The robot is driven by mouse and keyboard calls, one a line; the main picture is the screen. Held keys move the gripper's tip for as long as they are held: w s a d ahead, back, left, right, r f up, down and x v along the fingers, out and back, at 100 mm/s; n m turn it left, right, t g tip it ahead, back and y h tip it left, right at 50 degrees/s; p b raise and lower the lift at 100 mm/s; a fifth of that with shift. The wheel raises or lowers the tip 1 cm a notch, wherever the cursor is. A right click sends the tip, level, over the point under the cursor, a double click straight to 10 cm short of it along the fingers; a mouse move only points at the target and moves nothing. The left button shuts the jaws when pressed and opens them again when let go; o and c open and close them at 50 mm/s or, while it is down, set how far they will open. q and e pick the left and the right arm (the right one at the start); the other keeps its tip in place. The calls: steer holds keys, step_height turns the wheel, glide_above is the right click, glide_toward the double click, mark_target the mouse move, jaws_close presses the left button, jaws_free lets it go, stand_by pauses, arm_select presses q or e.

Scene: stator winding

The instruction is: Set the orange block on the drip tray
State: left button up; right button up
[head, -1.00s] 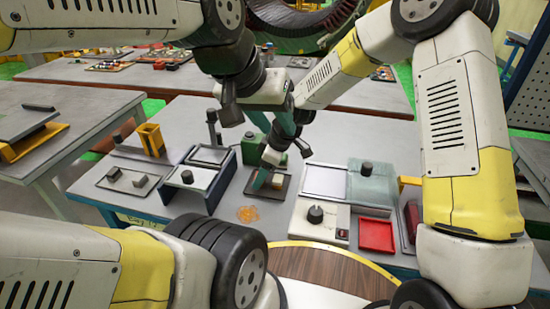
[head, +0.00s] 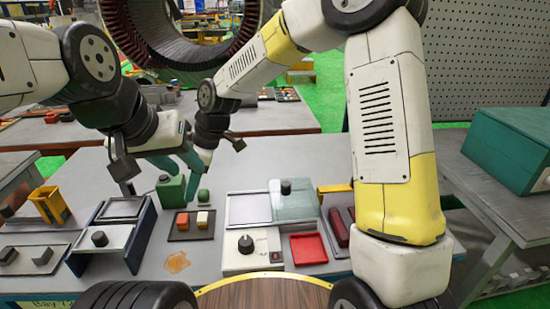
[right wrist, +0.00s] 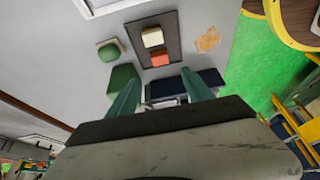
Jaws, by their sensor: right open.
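The orange block (head: 182,221) stands on a small dark flat tray (head: 190,236), beside a cream block (head: 202,219). In the right wrist view the orange block (right wrist: 160,58) lies on the same dark tray (right wrist: 172,28), next to the cream block (right wrist: 152,38). My right gripper (head: 193,178) is above and behind the tray, clear of both blocks. In the right wrist view its teal fingers (right wrist: 162,82) are apart with nothing held between them. My left gripper (head: 176,150) is higher, overlapping the right wrist in the picture; its fingertips are not clear.
A green canister (head: 170,190) and green block (head: 203,195) stand just behind the tray. A red tray (head: 308,248) lies to the right, past a white box with a black knob (head: 250,252). An orange stain (head: 177,262) is on the table in front.

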steer(key=d+r+m+t, duration=0.2)
steer(key=d+r+m, duration=0.2)
steer(key=d+r, duration=0.45)
steer(key=s+d+r+m+t, duration=0.1)
steer(key=s+d+m, duration=0.3)
steer(key=d, duration=0.4)
steer(key=s+d+r+m+t+h, duration=0.1)
steer(key=s+d+r+m+t, duration=0.1)
steer(key=s+d+m, duration=0.3)
steer(key=s+d+r+m+t+h, duration=0.1)
steer(key=s+d+r+m, duration=0.2)
steer(key=d, duration=0.7)
steer(key=shift+s+d+r+m, duration=0.4)
steer(key=shift+s+m, duration=0.6)
steer(key=shift+s, duration=0.15)
steer(key=shift+a, duration=0.1)
